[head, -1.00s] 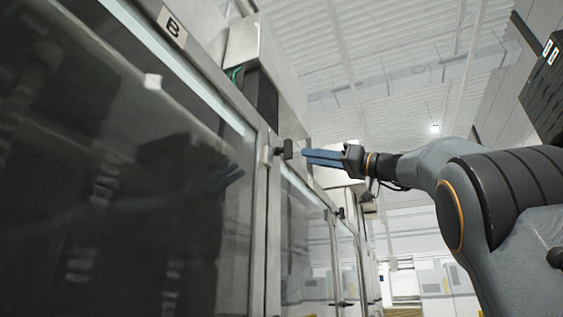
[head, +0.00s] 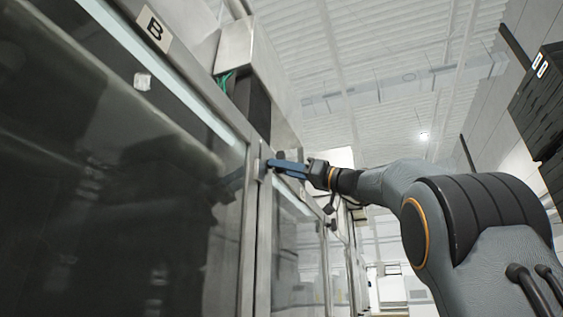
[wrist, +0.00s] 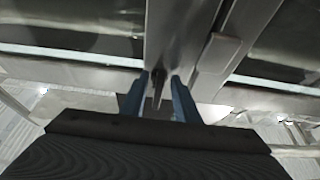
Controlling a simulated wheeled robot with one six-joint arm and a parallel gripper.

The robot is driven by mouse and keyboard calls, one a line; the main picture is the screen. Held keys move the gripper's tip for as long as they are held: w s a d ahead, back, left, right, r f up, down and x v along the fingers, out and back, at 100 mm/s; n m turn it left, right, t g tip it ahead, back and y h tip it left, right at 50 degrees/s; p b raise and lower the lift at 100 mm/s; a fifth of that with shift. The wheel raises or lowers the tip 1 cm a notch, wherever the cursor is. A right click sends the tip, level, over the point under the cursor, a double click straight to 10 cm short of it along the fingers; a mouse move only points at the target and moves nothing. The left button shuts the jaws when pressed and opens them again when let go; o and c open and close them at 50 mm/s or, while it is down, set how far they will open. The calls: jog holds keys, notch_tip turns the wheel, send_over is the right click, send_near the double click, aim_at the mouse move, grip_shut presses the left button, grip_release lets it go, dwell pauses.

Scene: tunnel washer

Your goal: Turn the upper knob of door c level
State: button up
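My gripper (head: 276,165) reaches the steel frame beside the glass door labelled B (head: 110,150). In the wrist view my gripper (wrist: 160,92) has its blue fingers apart, one on each side of a thin dark knob (wrist: 158,88). The knob stands on the steel post between two glazed panels, with a gap visible beside each finger. In the head view the fingers mostly hide this knob. No letter C shows, so I cannot tell from a label which door the knob belongs to.
A steel plate (wrist: 219,52) stands out from the post to the right of the knob. Further glass doors (head: 298,262) with another dark knob (head: 333,224) recede along the washer. A metal housing (head: 247,55) juts out above.

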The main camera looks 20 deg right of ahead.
jog(key=shift+w+a, duration=0.1)
jog(key=shift+a, duration=0.05)
grip_shut()
jog(key=shift+m+b, duration=0.35)
jog(key=shift+m, duration=0.05)
jog(key=shift+s+a+r+m+t+h+p, duration=0.25)
jog(key=shift+m+h, duration=1.2)
jog(key=shift+m, duration=2.15)
jog(key=shift+s+a+r+m+t+h, duration=0.15)
jog(key=shift+r+m+t+h, duration=0.25)
jog(key=shift+m+h, duration=2.1)
jog(key=shift+s+a+r+m+t+h+p, duration=0.15)
jog(key=shift+s+r+m+t+h, duration=0.2)
jog(key=shift+m, duration=4.35)
jog(key=shift+d, duration=0.1)
